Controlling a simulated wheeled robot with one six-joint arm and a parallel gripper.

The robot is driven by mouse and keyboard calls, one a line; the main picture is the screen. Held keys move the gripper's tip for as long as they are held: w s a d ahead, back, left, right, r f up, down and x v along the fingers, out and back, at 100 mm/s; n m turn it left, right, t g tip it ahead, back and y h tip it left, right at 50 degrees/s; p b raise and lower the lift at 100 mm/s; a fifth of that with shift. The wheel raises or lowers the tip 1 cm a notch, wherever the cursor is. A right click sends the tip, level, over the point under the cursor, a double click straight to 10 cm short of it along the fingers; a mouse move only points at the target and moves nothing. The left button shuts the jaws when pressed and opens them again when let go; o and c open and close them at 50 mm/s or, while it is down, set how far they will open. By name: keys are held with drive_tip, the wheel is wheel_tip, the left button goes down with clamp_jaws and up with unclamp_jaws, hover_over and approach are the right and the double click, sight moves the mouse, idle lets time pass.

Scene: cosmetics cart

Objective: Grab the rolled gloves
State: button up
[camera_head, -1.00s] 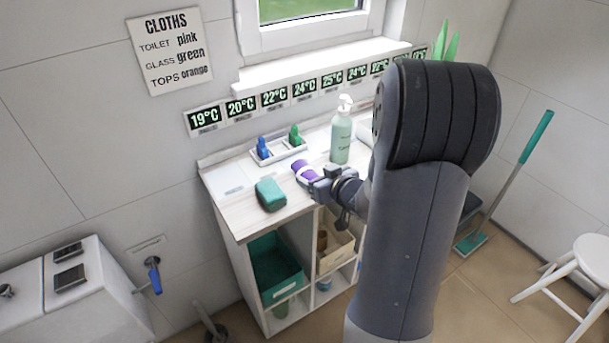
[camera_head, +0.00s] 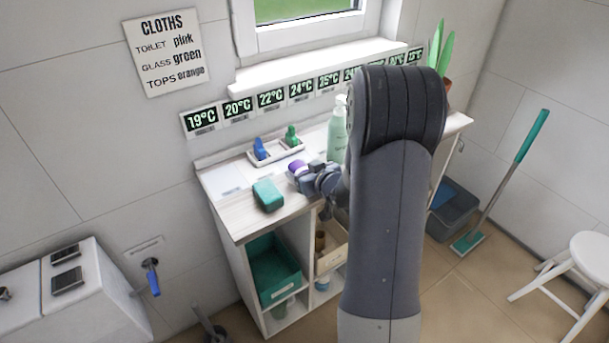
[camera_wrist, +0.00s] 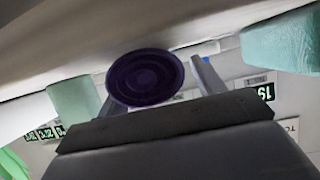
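The rolled gloves (camera_head: 297,167) are a small purple roll with a white band, lying on the pale cart top (camera_head: 238,212). In the wrist view, the dark purple coiled end of the gloves (camera_wrist: 145,77) sits close in front of my gripper. My gripper (camera_head: 299,180) is low over the cart top at the gloves and partly covers them. In the wrist view one grey finger stands just right of the roll with a narrow gap between them.
A teal sponge-like block (camera_head: 268,195) lies at the front left. A white tray (camera_head: 279,153) with a blue and a green bottle is behind the gloves. A pale green pump bottle (camera_head: 337,133) stands to the right, partly behind my arm. Bare top lies at the left.

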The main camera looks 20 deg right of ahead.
drive_tip(key=c, duration=0.9)
drive_tip(key=shift+r, duration=0.1)
